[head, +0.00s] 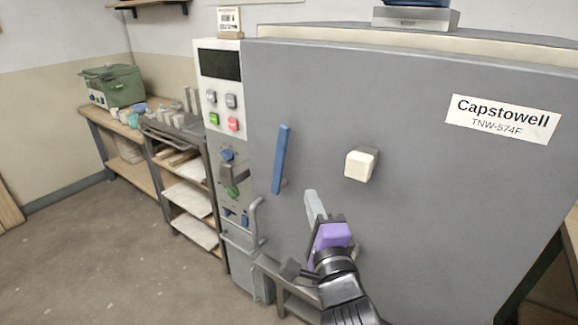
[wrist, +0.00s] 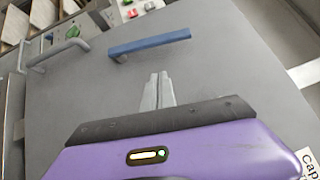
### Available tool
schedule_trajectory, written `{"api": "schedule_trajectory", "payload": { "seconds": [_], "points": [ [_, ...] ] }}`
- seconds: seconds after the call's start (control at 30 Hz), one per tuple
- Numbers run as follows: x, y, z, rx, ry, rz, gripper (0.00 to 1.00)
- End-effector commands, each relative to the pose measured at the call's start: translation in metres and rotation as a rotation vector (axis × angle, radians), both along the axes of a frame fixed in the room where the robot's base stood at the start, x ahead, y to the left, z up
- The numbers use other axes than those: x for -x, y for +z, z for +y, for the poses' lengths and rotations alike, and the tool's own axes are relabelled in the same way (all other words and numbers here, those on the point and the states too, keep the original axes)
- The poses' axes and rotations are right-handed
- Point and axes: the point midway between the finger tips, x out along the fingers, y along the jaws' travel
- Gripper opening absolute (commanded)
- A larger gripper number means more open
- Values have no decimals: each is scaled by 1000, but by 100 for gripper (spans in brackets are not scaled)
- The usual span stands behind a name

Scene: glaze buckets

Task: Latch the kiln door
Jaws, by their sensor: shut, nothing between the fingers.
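The large grey kiln door (head: 420,220) fills the right of the head view, with a "Capstowell TNW-574F" label (head: 503,118). It also fills much of the wrist view (wrist: 225,75). A blue bar handle (head: 281,158) is near the door's left edge and shows in the wrist view (wrist: 149,45). A grey bent lever (head: 256,222) is low at the door's left edge; it also shows in the wrist view (wrist: 58,54). I cannot tell whether it is engaged. My gripper (head: 312,197), with a purple body, is shut and empty in front of the door, right of and below the blue bar.
A pale square plug (head: 361,164) sticks out of the door above my gripper. A white control panel (head: 223,110) with buttons stands left of the door. Shelves (head: 188,180) and a wooden bench (head: 120,125) are farther left. The floor (head: 100,250) at left is clear.

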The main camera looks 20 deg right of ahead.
Motion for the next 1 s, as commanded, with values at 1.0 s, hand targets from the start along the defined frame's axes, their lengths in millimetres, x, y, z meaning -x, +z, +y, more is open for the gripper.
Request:
{"api": "schedule_trajectory", "payload": {
  "seconds": [1.0],
  "points": [
    [-119, 19, 9, 0, 0, -2, 0]
  ]
}}
